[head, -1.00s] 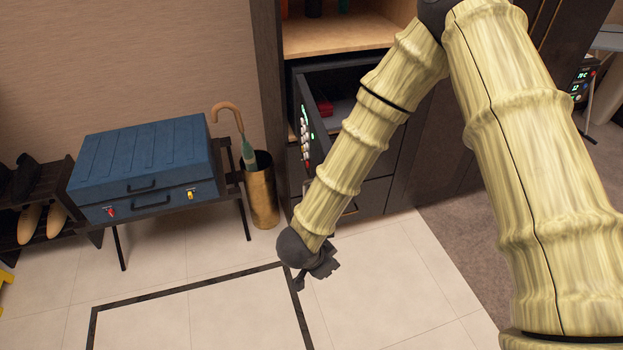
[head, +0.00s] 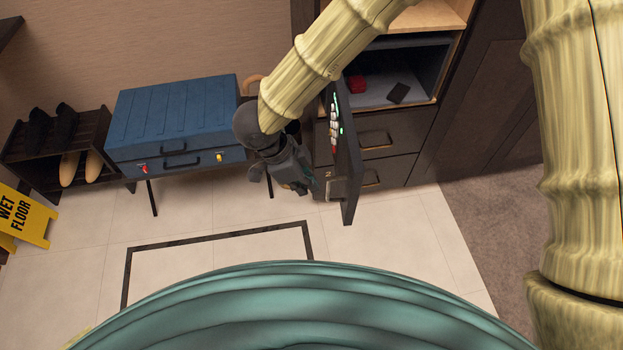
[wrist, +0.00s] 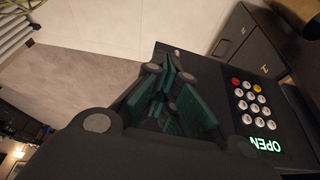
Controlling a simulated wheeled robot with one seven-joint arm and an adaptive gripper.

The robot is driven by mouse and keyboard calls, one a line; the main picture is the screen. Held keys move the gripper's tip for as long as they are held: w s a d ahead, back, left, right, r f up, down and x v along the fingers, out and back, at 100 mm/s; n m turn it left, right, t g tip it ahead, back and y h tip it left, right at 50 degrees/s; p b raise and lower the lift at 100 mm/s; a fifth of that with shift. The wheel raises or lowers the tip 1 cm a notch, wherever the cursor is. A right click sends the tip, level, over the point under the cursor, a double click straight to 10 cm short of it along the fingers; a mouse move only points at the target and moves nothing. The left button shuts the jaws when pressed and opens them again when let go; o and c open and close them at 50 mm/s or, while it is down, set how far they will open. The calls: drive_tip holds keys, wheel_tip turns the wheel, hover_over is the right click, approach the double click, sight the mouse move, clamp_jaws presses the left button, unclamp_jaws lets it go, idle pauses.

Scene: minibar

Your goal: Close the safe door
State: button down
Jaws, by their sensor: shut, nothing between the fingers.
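The safe door (head: 346,150) is a dark panel that stands open, swung out from the safe (head: 413,77) in the cabinet. Its outer face carries a keypad, which shows in the wrist view (wrist: 252,97) beside a lit "OPEN" display. A red item (head: 356,84) and a dark flat item (head: 398,93) lie inside the safe. My gripper (head: 312,186) is shut and empty, on the left, outer side of the door, close to its lower part. In the wrist view the fingers (wrist: 172,95) lie over the door face. I cannot tell whether they touch it.
Drawers with handles (head: 374,139) are below the safe. A blue suitcase (head: 172,117) rests on a rack at left. An umbrella handle (head: 253,84) shows behind my arm. A shoe rack (head: 92,128) and yellow wet-floor sign (head: 24,215) stand further left.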

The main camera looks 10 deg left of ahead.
drive_tip(key=w+d+f+p, duration=0.1)
drive_tip(key=d+f+p, duration=0.2)
drive_tip(key=d+f, duration=0.3)
drive_tip(key=shift+x, duration=0.75)
drive_tip(key=shift+w+d+r, duration=0.1)
drive_tip(key=shift+w+d, duration=0.05)
drive_tip(key=shift+d, duration=0.1)
